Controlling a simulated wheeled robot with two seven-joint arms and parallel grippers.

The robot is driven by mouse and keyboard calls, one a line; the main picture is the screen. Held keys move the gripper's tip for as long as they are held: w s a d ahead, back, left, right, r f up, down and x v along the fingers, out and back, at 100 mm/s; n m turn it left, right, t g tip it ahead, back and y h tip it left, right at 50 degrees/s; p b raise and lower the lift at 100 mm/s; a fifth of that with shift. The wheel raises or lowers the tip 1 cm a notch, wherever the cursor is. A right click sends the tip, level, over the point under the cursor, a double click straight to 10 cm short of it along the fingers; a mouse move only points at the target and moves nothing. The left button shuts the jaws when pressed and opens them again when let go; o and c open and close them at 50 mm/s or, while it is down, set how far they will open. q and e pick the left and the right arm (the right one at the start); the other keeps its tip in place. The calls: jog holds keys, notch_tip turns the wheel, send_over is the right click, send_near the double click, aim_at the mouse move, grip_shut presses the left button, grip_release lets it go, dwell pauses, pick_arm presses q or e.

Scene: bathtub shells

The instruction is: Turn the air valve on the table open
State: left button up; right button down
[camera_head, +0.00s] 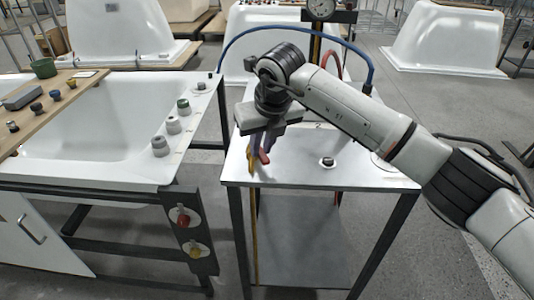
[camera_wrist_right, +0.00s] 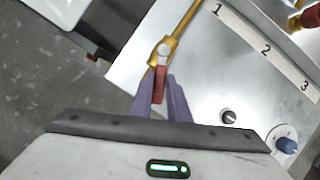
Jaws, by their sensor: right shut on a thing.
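The air valve sits at the left edge of the metal table (camera_head: 300,178), on a yellow pipe (camera_wrist_right: 182,32). Its red handle (camera_wrist_right: 160,84) points down in the wrist view, at a slant to the pipe. In the head view only a little of the red handle (camera_head: 265,157) shows beside the fingers. My right gripper (camera_head: 258,158) reaches down over the table's left edge. Its purple fingers (camera_wrist_right: 161,98) are shut on the red handle, one on each side. My left gripper is not in view.
A black knob (camera_head: 327,162) and a blue knob (camera_wrist_right: 286,145) stand on the tabletop, near a strip marked 1, 2, 3 (camera_wrist_right: 265,48). A white bathtub (camera_head: 95,130) in a dark frame stands left, across a gap. A blue hose (camera_head: 300,27) arches behind.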

jog(key=shift+s+a+m+h+b, duration=0.1)
jog(key=shift+a+m+h+b, duration=0.25)
jog(key=shift+a+m, duration=0.35)
jog(key=shift+a+m+t+h+b, duration=0.15)
jog(key=shift+m+t+h+b, duration=0.2)
jog(key=shift+m, duration=0.55)
jog(key=shift+a+m+h+b, duration=0.3)
jog(key=shift+a+m+b, duration=0.2)
jog(key=shift+m, duration=0.5)
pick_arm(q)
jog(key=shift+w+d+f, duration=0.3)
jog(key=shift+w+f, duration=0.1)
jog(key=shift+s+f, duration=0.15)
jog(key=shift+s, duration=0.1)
pick_arm(e)
jog(key=shift+r, duration=0.1)
jog(key=c, duration=1.7)
grip_release()
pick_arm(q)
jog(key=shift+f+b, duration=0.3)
pick_arm(e)
jog(key=v, duration=1)
jog(key=shift+r, duration=0.1)
jog(key=shift+s, duration=0.1)
